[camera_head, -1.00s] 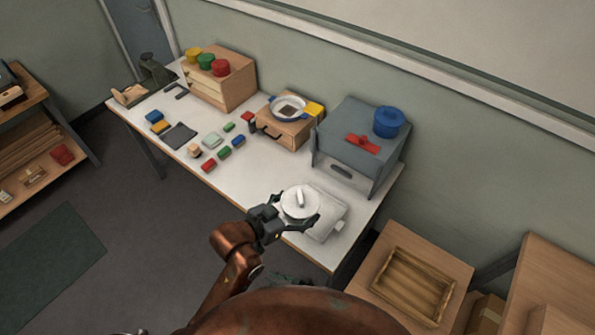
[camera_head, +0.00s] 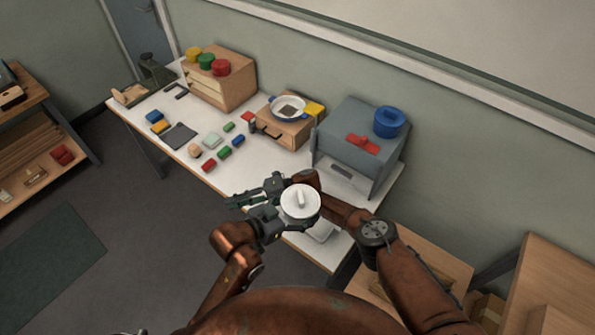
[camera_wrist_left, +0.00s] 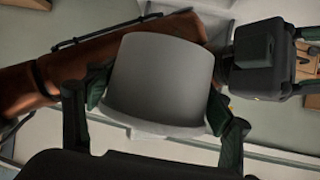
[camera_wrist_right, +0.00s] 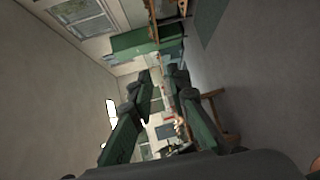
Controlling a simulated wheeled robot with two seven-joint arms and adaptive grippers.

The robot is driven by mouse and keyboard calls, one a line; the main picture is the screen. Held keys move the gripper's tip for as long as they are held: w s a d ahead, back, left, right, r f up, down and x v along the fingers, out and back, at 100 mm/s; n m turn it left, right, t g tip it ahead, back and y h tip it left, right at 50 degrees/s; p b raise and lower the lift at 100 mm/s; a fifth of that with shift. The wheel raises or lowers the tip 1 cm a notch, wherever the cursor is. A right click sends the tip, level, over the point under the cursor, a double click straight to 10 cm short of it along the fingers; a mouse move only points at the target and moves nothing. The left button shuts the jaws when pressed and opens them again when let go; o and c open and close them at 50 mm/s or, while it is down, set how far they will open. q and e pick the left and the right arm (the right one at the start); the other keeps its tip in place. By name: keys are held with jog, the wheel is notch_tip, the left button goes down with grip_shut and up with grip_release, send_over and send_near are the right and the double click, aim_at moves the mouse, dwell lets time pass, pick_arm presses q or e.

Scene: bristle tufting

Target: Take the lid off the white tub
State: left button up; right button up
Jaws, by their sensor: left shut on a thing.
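The white tub (camera_wrist_left: 160,85) fills the middle of the left wrist view, between the fingers of my left gripper (camera_head: 300,215). In the head view its round white lid (camera_head: 289,207) with a bar knob covers the top, and hides most of the tub. My left gripper is shut on the tub, held above the front of the table. My right gripper (camera_head: 240,200) is open and empty, pointing left just beyond the tub, with its wrist close behind the lid. The right wrist view shows nothing between its fingers (camera_wrist_right: 163,80).
A pale flat tray (camera_head: 322,232) lies on the white table (camera_head: 180,165) under the tub, partly hidden. A grey box (camera_head: 340,120) with a blue pot (camera_head: 389,121) and red item stands behind. Several coloured blocks (camera_head: 224,153) lie to the left.

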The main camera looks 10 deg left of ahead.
jog(key=w+d+r+n+h, duration=0.1)
jog(key=w+d+r+n, duration=0.25)
jog(key=r+n, duration=0.4)
jog(key=w+d+r+n, duration=0.2)
jog(key=w+r+n, duration=0.35)
jog(key=r, duration=0.35)
jog(key=s+d+r+g+h, duration=0.1)
jog(key=s+r+g+h, duration=0.15)
jog(key=s+h, duration=0.45)
jog(key=m+t+h, duration=0.7)
jog(key=m+t, duration=0.3)
jog(key=m, duration=0.4)
send_near(298, 195)
jog(key=f, duration=0.5)
jog(key=w+f, duration=0.1)
jog(key=f, duration=0.2)
jog(key=shift+w+a+f, duration=0.1)
jog(key=shift+a+f, duration=0.1)
jog(key=shift+f, duration=0.45)
